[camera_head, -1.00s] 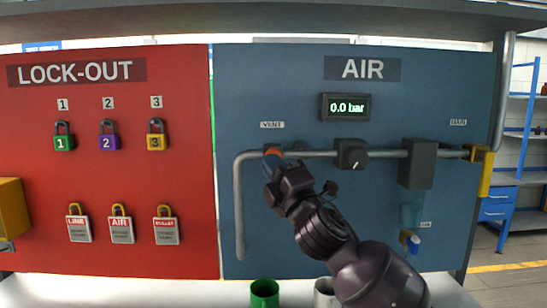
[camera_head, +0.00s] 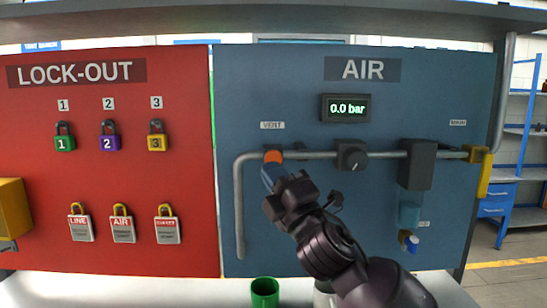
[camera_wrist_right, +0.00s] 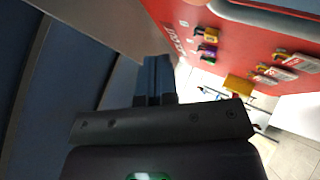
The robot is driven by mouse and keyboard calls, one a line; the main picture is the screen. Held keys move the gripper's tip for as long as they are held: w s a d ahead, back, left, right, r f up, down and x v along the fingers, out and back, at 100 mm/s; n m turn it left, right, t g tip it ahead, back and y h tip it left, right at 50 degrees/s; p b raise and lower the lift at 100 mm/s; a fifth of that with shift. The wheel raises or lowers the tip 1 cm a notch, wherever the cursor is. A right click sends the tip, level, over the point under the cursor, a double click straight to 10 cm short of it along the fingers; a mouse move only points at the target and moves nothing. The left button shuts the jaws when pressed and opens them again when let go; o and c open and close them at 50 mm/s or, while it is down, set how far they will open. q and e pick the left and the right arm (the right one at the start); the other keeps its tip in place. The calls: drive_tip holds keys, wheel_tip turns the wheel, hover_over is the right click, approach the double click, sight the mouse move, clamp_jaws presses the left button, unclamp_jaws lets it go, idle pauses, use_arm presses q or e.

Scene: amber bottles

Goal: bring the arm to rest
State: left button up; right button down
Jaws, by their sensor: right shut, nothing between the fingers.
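My right arm comes in from the lower right in the head view. Its gripper (camera_head: 269,178) is in front of the blue AIR board (camera_head: 300,225), just below the orange vent knob (camera_head: 273,156) on the grey pipe. The fingers are shut and empty; whether they touch the knob I cannot tell. In the right wrist view the closed blue-black fingers (camera_wrist_right: 154,78) point up the picture, with nothing held. My left gripper is not in view.
The pipe carries a black regulator (camera_head: 351,154), a dark block (camera_head: 416,164) and a yellow handle (camera_head: 485,174). The display (camera_head: 346,107) reads 0.0 bar. Padlocks and tags hang on the red LOCK-OUT board (camera_head: 185,85). A green cup (camera_head: 264,292) stands on the bench below.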

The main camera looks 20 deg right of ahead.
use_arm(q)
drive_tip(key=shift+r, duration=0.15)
use_arm(e)
drive_tip(key=shift+s+a, duration=0.1)
drive_tip(key=shift+s, duration=0.35)
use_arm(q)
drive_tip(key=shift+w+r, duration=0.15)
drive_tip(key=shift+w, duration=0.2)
use_arm(e)
drive_tip(key=s+d+f+m+g+h, duration=0.1)
drive_tip(key=d+f+m+g+h, duration=0.15)
drive_tip(key=f+m, duration=0.9)
drive_tip(key=d+f+m+g+h, duration=0.2)
drive_tip(key=d+f+m+g, duration=0.15)
drive_tip(key=f, duration=1.45)
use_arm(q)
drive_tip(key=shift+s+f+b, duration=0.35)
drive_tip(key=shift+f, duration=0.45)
use_arm(e)
drive_tip(key=s+d+f+m+g+h, duration=0.1)
drive_tip(key=s+d+f+m+g, duration=0.1)
drive_tip(key=s+f, duration=0.9)
drive_tip(key=s+d+f+m+g+h, duration=0.2)
drive_tip(key=s+f+m, duration=0.3)
drive_tip(key=s+f, duration=0.7)
wheel_tip(320, 180, down, 2)
drive_tip(key=shift+s+d+f+g, duration=0.1)
drive_tip(key=shift+s+d+g, duration=0.2)
drive_tip(key=shift+d+g, duration=0.5)
